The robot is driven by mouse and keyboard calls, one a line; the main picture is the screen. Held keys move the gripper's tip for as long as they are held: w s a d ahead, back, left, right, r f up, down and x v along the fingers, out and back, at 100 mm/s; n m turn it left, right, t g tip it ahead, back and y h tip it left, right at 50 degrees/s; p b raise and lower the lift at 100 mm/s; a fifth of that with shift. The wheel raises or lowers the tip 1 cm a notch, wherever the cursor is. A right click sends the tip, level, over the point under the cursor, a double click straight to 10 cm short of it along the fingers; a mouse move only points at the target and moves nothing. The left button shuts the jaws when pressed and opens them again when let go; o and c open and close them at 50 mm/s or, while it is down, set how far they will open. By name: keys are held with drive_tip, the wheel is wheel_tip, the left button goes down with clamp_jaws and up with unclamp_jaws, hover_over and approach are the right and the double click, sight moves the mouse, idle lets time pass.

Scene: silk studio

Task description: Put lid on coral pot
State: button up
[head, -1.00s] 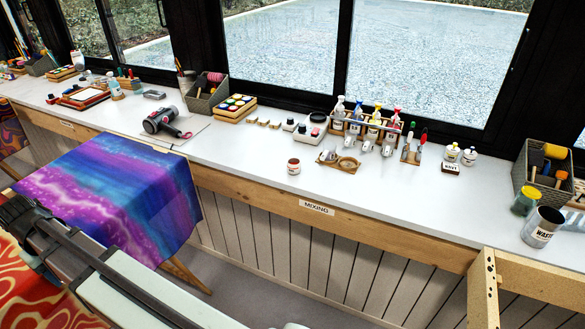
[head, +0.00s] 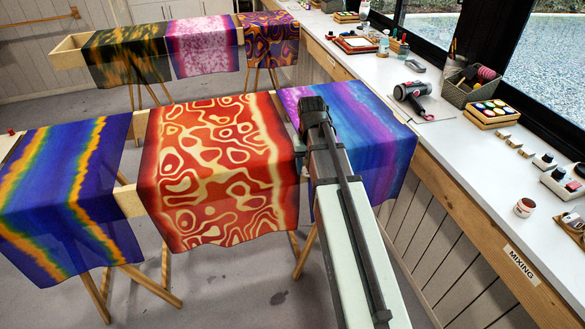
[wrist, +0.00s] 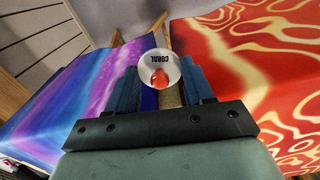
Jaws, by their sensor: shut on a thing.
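In the wrist view my gripper (wrist: 160,85) is shut on a round white lid (wrist: 158,66). The lid bears the word CORAL and a coral-red dot. It is held between the blue fingers, in front of the purple-blue and red silks. In the head view my arm reaches up the middle over the silks, and neither the fingers nor the lid can be made out there. A small open pot (head: 525,208) with reddish contents stands on the white counter at the right, well away from my arm's visible end. Its label is too small to read.
The long white counter (head: 462,152) runs along the windows. Behind the pot are small bottles and a wooden holder (head: 572,225). A hair dryer (head: 412,95) and a basket (head: 470,85) stand farther along. Red (head: 215,170) and purple-blue (head: 385,150) silks hang on frames beside my arm.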

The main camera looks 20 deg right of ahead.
drive_tip(key=s+d+r+m, duration=0.1)
drive_tip(key=s+d+m, duration=0.25)
drive_tip(key=d, duration=1.35)
wheel_tip(320, 180, up, 6)
drive_tip(key=m, duration=0.8)
hover_over(525, 208)
drive_tip(key=w, duration=0.1)
drive_tip(key=shift+w+d+f, duration=0.1)
drive_tip(key=shift+w, duration=0.05)
drive_tip(key=shift+s+d+f+n, duration=0.2)
drive_tip(key=shift+d+f+n, duration=0.65)
drive_tip(key=shift+d+f, duration=0.2)
drive_tip(key=shift+f, duration=0.7)
